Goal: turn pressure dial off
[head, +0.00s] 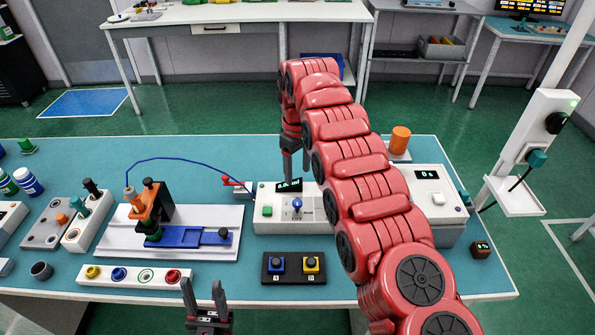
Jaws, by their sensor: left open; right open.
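A white control box (265,223) stands on the teal table and carries a small dark display, a green button and a blue knob (297,204), which looks like the pressure dial. The display's text is too small to read surely. My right gripper (295,170) is open and points down just behind the box, above and beyond the blue knob, apart from it. My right arm covers the right part of the box. My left gripper (204,292) is open and empty at the table's front edge, well away from the box.
A white fixture (105,238) with an orange and black clamp and blue slide lies left of the box. A black pad (293,277) with blue and yellow buttons lies in front. A white scale-like unit (435,200) with a display stands to the right, with an orange cylinder (400,139) behind.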

